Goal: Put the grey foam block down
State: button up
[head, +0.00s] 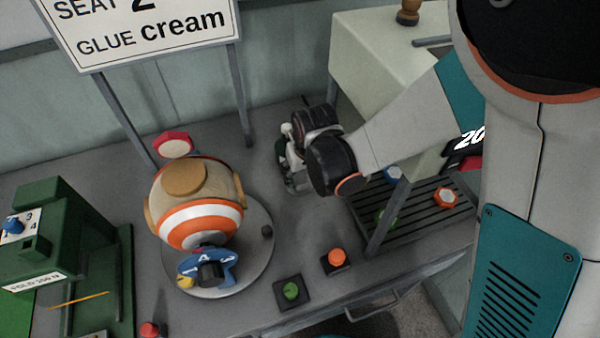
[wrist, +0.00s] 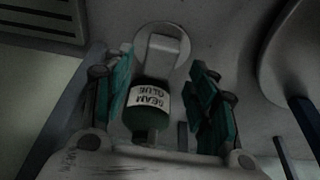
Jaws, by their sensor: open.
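My gripper (head: 296,178) is low over the grey bench, behind and right of the striped ball. In the wrist view its teal fingers (wrist: 163,100) stand apart. A pale grey block-like shape (wrist: 164,52), which may be the foam block, lies beyond the fingertips on a pale round patch. A dark green bottle labelled as seam glue (wrist: 149,100) shows between the fingers and partly covers the near side of that shape. I cannot tell whether a finger touches either. In the head view the gripper hides the block.
The striped ball (head: 200,205) sits on a round plate (head: 262,255). A green press (head: 75,250) stands left. A green button (head: 291,290) and an orange button (head: 337,257) are in front. A slotted rack (head: 415,215) and pale cabinet (head: 375,60) stand right.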

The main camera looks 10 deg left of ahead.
jog(key=p+v, duration=0.2)
jog(key=v, duration=0.6)
jog(key=shift+r, duration=0.35)
